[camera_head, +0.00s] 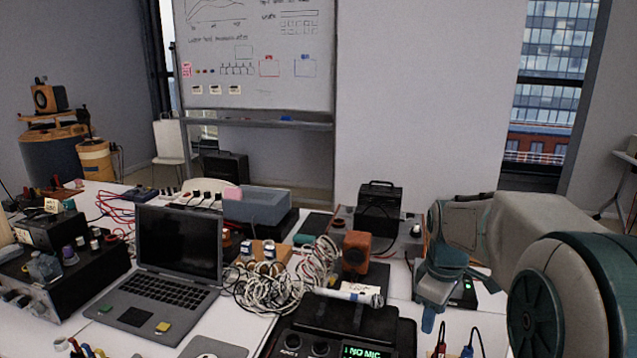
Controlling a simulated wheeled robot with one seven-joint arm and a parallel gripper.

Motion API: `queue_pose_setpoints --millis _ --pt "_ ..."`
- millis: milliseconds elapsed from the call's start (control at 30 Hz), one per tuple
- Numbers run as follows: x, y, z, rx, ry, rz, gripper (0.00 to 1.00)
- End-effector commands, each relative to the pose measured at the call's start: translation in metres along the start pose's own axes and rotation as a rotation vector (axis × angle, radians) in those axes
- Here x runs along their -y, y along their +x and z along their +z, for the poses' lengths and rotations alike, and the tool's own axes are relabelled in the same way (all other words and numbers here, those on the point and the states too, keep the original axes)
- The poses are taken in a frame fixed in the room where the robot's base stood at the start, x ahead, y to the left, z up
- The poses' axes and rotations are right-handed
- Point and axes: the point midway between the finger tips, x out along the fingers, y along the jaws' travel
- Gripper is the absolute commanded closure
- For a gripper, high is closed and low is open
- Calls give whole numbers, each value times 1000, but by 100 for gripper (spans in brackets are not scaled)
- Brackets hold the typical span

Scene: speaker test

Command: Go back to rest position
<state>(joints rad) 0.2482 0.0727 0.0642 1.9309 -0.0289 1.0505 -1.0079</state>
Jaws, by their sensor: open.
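My arm reaches in from the right edge, and my gripper (438,296) points down over the right part of the white table. Its jaws are open, and I see nothing held between them. One fingertip shows clearly; the other is hard to make out. A black device with a green "NO MIC" display (362,352) stands at the front, left of my gripper. A small orange-brown box (356,252) stands behind that device.
An open laptop (178,240) and coiled white cables (290,280) fill the table's middle left. Black equipment (85,275) stands at far left. A black box with a handle (379,208) stands behind. Red and blue plugs (467,351) stick up below my gripper. A whiteboard (255,50) is at the back.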

Motion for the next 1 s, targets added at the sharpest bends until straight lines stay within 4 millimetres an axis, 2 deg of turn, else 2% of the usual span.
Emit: queue_pose_setpoints --millis 33,200,400,500,700,1000 --pt "20 -14 2 -10 64 15 54" --pt "79 -35 14 -53 330 45 54" --pt "140 -44 36 -118 625 54 54" --pt "161 -43 45 -144 735 48 54" --pt "181 -39 54 -169 848 37 54" --pt "182 -38 55 -171 859 36 54"
